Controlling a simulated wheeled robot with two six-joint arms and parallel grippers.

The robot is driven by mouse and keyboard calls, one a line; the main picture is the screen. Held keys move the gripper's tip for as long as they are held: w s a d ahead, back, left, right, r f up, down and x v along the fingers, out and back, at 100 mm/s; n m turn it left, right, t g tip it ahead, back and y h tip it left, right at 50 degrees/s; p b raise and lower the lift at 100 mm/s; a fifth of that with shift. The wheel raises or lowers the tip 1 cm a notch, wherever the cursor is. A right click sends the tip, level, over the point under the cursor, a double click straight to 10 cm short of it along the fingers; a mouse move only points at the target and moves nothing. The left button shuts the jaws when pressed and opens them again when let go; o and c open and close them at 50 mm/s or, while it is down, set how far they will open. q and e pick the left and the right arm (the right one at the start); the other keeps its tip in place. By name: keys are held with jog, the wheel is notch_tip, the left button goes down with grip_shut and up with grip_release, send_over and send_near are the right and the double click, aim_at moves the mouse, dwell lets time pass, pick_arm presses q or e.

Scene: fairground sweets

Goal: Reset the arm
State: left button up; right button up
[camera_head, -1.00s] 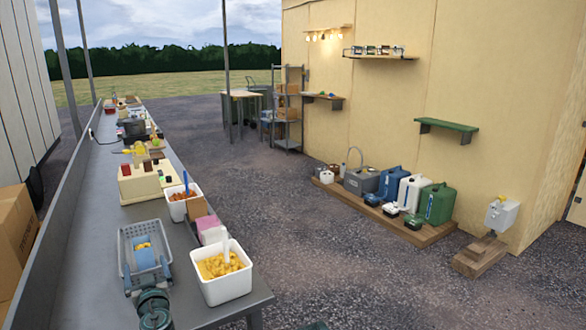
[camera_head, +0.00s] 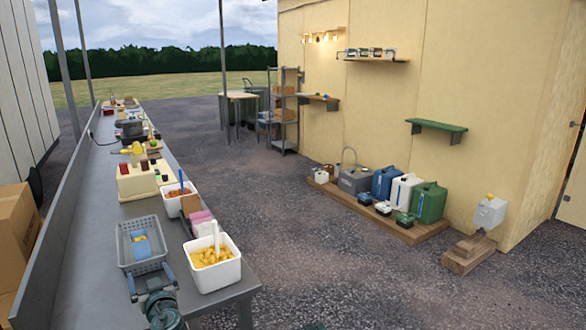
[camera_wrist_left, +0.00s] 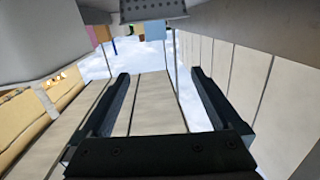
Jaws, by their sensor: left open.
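My left gripper (camera_head: 147,280) is at the near end of the long grey counter (camera_head: 90,245), just in front of the grey basket (camera_head: 123,255). Its two fingers are spread and nothing is between them. In the left wrist view the open fingers (camera_wrist_left: 160,76) stand wide apart, with the perforated grey basket (camera_wrist_left: 152,10) at the top edge. Whether the gripper touches the basket cannot be told. My right gripper is not in view.
A white tub of yellow pieces (camera_head: 218,278) stands right of the gripper near the counter edge. Behind it are a tub of orange pieces (camera_head: 172,207) and a cream box (camera_head: 135,185). Jerrycans (camera_head: 430,202) stand on a wooden platform (camera_head: 405,230). The gravel between is clear.

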pick_arm(q)
jog(key=s+d+f+m+g+h+p, duration=0.3)
jog(key=s+d, duration=0.3)
jog(key=d, duration=0.4)
jog(key=s+d+f+m+g+h+p, duration=0.3)
jog(key=s+d+g, duration=0.3)
jog(key=d, duration=0.5)
jog(key=s+d+f+m+g+h+p, duration=0.3)
jog(key=s+d+f+m+g, duration=0.1)
jog(key=s+d, duration=0.4)
jog(key=shift+d+f+m+g, duration=0.3)
jog(key=shift+d+g, duration=0.3)
jog(key=shift+d, duration=0.65)
